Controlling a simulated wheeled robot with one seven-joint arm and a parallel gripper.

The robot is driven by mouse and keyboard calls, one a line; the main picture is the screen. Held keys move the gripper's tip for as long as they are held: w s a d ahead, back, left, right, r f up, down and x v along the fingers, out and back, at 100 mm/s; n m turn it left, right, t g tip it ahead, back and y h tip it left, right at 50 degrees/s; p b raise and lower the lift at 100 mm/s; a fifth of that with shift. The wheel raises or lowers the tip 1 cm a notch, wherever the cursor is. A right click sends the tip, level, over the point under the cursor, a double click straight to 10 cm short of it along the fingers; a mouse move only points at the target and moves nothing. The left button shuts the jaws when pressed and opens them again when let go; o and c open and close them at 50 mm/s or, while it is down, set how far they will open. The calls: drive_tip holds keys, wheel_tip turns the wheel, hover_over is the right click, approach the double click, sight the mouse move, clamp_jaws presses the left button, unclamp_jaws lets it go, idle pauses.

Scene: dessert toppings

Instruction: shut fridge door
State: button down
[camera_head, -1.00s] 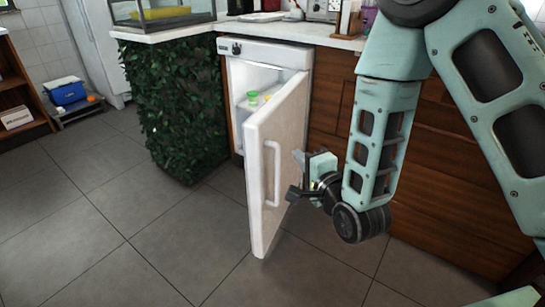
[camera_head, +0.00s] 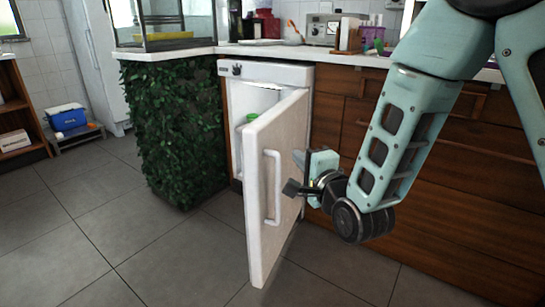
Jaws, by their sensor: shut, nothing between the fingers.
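The white fridge (camera_head: 262,70) stands under the counter between the leafy panel and the wooden cabinets. Its door (camera_head: 276,235) hangs open toward me, hinged on the right, with a white vertical handle (camera_head: 270,190) on the face turned to me. Inside, a green-topped item (camera_head: 252,117) shows in the narrow gap; the rest of the interior is hidden by the door. My gripper (camera_head: 298,187) is shut and empty, in front of the outer face of the door, right of the handle. I cannot tell whether it touches the door.
A counter (camera_head: 350,54) with a toaster (camera_head: 322,30) and other items runs above. Wooden cabinets (camera_head: 470,165) stand on the right, behind my arm. A leafy panel (camera_head: 168,135) borders the fridge on the left. The tiled floor (camera_head: 120,240) at left is clear.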

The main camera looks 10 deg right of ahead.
drive_tip(key=b, duration=0.1)
approach(266, 138)
drive_tip(key=w+d, duration=0.2)
drive_tip(key=w, duration=0.2)
drive_tip(key=shift+w+a+b, duration=0.3)
drive_tip(key=shift+a, duration=0.3)
drive_tip(key=shift+w+a+b, duration=0.25)
drive_tip(key=shift+w+a, duration=0.05)
drive_tip(key=shift+a, duration=0.25)
drive_tip(key=shift+w+a, duration=0.3)
drive_tip(key=shift+a, duration=0.15)
